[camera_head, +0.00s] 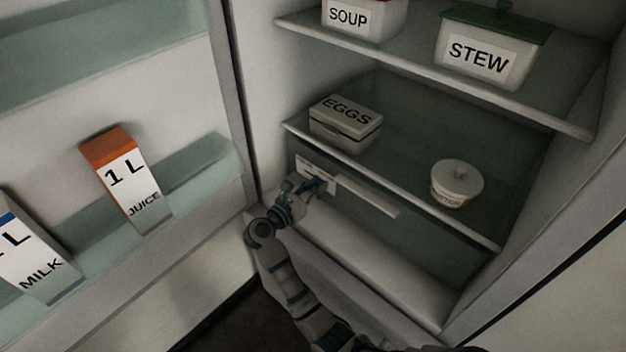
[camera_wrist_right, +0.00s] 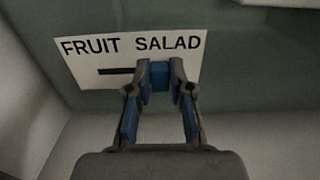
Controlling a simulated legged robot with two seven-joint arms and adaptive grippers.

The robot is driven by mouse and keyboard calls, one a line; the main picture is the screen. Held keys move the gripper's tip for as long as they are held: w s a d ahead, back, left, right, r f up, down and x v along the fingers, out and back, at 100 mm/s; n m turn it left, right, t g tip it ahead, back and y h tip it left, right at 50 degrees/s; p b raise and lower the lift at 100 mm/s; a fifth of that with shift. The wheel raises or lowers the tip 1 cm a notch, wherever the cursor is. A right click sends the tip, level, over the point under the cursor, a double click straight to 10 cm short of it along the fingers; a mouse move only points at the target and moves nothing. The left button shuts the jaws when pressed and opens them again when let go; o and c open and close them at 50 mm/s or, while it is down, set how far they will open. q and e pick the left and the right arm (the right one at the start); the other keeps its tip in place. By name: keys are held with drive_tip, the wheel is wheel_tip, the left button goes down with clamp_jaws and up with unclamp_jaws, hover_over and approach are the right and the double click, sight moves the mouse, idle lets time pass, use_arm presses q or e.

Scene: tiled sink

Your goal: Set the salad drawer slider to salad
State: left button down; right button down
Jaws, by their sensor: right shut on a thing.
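The salad drawer (camera_head: 375,228) is at the bottom of the open fridge, with a white label (camera_head: 312,172) on the left of its front. In the right wrist view the label (camera_wrist_right: 100,65) reads FRUIT on the left and SALAD on the right, with a dark slot (camera_wrist_right: 115,71) below the words. My right gripper (camera_wrist_right: 160,78) is shut at the slot, below the word SALAD. Its fingertips hide the slider they are closed on. The head view shows this gripper (camera_head: 320,186) against the label. My left gripper is in neither view.
A white drawer handle strip (camera_head: 367,199) is right of the label. The shelf above holds an eggs box (camera_head: 346,122) and a round tub (camera_head: 457,183). Juice (camera_head: 127,180) and milk (camera_head: 35,255) cartons stand in the open door on the left.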

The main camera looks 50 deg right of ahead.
drive_tip(key=shift+s+d+f, duration=0.1)
drive_tip(key=shift+s, duration=0.05)
drive_tip(key=c, duration=1)
unclamp_jaws()
drive_tip(key=shift+s, duration=0.1)
drive_tip(key=shift+c, duration=0.2)
drive_tip(key=w+a, duration=0.1)
drive_tip(key=a, duration=1.1)
drive_tip(key=shift+w, duration=0.25)
